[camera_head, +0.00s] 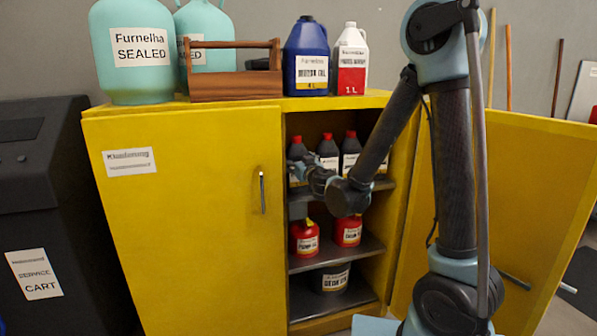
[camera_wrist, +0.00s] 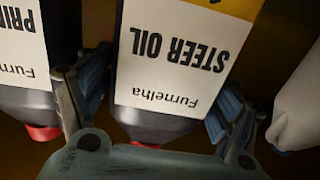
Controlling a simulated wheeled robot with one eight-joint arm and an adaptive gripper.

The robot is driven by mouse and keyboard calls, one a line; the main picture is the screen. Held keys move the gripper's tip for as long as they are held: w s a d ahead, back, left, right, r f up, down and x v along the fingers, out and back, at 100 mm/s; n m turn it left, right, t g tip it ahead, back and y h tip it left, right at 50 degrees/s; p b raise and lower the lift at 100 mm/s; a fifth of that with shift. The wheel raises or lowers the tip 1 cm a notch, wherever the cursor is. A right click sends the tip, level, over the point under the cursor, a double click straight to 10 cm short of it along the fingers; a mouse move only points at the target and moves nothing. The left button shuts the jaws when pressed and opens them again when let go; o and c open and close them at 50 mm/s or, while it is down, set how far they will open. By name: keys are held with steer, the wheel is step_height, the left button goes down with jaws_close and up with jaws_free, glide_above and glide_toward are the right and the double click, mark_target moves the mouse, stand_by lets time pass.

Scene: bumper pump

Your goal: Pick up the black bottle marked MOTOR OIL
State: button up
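Several dark bottles with red caps stand on the cabinet's upper shelf: a left one (camera_head: 297,151), a middle one (camera_head: 327,151) and a right one (camera_head: 350,152). Their labels are too small or too covered to read in the head view. My gripper (camera_head: 303,172) is inside the cabinet, at the left bottle. In the wrist view, my open gripper (camera_wrist: 160,88) has its fingers on either side of a dark bottle labelled STEER OIL (camera_wrist: 165,60), seen upside down; firm contact does not show. A bottle marked PRI… (camera_wrist: 22,45) is beside it. No readable MOTOR OIL label shows on a black bottle.
A blue jug (camera_head: 306,58) marked MOTOR OIL stands on the yellow cabinet (camera_head: 180,220), beside a red-and-white jug (camera_head: 350,60) and a wooden carrier (camera_head: 232,85). Red containers (camera_head: 304,238) are below. The open door (camera_head: 540,200) bounds the right; a whitish object (camera_wrist: 298,100) is near the right finger.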

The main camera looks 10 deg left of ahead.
steer(key=c, duration=1.3)
steer(key=shift+r, duration=0.1)
